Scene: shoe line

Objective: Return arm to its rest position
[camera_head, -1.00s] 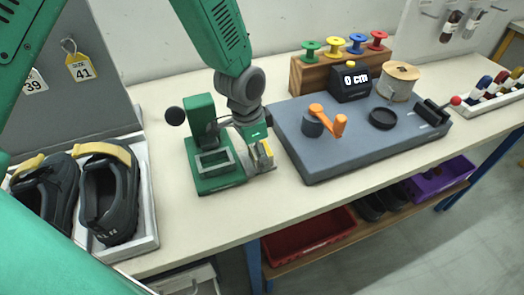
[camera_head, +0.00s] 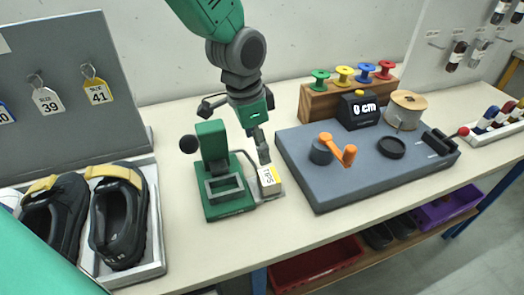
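My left gripper (camera_head: 263,154) points down on the arm that comes from the top of the picture. The finger opening is too small to judge. Another green link of mine fills the lower left corner. My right gripper is not in view.
Dark shoes (camera_head: 118,222) sit in a white tray (camera_head: 152,272) at left, below a board (camera_head: 70,105) with hanging size tags. The table front is clear.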

